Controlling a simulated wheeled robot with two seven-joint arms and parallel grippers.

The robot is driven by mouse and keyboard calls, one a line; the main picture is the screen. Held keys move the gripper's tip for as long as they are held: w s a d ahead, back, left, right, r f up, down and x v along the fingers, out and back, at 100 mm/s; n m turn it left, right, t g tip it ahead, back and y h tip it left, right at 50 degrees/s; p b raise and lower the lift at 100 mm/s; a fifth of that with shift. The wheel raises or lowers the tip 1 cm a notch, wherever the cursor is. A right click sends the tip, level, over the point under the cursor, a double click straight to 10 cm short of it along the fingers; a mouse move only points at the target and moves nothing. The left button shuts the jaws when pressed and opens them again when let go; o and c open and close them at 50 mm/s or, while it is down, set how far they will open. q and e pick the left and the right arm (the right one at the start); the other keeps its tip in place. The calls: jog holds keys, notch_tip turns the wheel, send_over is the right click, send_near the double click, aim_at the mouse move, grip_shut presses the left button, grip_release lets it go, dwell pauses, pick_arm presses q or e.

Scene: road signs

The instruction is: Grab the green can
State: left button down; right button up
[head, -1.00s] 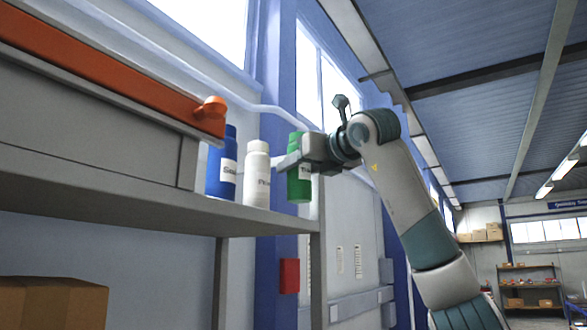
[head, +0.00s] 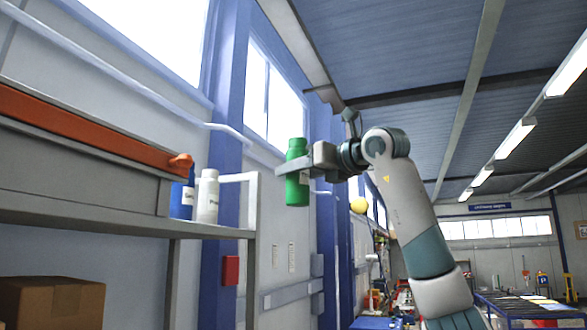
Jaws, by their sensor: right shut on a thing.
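My left gripper is not in view.
A cardboard box (head: 50,303) sits lower. A table (head: 530,309) stands far right.

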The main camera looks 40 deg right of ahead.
jog(key=shift+s, duration=0.45)
jog(key=shift+w+d+f, duration=0.15)
jog(key=shift+d, duration=0.05)
